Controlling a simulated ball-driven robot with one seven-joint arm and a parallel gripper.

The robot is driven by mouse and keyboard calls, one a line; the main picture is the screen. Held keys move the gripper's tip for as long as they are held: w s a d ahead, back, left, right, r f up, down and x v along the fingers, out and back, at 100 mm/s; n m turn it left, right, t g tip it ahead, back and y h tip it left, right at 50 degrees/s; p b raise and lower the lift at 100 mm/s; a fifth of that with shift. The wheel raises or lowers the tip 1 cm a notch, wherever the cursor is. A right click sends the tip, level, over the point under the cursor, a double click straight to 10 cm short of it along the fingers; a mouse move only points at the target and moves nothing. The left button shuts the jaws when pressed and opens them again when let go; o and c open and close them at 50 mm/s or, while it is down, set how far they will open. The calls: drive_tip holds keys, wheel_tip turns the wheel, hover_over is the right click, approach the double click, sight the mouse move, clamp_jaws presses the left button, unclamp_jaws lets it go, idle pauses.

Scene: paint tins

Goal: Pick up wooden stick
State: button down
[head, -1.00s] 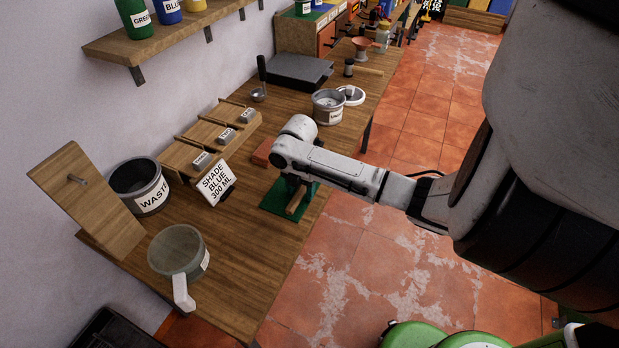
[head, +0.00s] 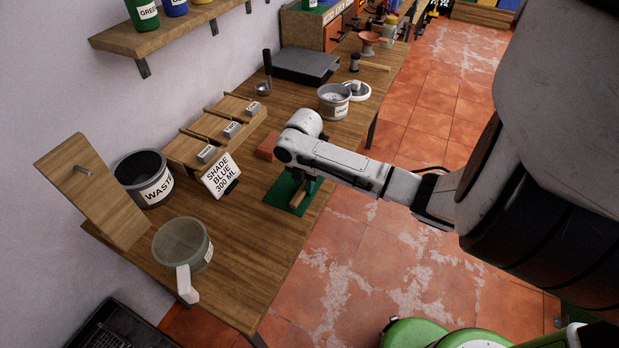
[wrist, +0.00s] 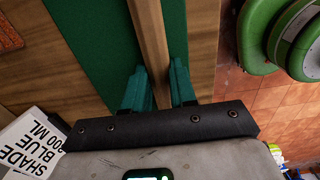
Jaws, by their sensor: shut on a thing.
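The wooden stick (wrist: 151,40) runs between the two teal fingers of my gripper (wrist: 162,85) in the wrist view, and the fingers are shut on it. A green mat (wrist: 95,40) lies beneath the stick on the workbench. In the head view, the end of the stick (head: 298,199) shows over the green mat (head: 279,191), below my wrist. My arm hides the rest of the stick and the fingers there. I cannot tell whether the stick still touches the mat.
A sign reading "SHADE BLUE 300 ML" (head: 220,176) stands just left of the mat. A reddish block (head: 267,147) lies behind it. A waste bucket (head: 146,180) and a grey-green pot with a handle (head: 182,246) stand further left. The front bench top is clear.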

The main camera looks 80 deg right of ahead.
drive_tip(key=shift+r, duration=0.1)
drive_tip(key=shift+r, duration=0.2)
wheel_tip(320, 180, up, 2)
drive_tip(key=shift+r+b, duration=0.1)
drive_tip(key=shift+b, duration=0.5)
drive_tip(key=s+a+r+b, duration=0.2)
drive_tip(key=s+a+r, duration=0.4)
drive_tip(key=s+r, duration=0.4)
drive_tip(key=shift+s, duration=1.25)
drive_tip(key=shift+a+r, duration=0.1)
drive_tip(key=c, duration=1.4)
unclamp_jaws()
clamp_jaws()
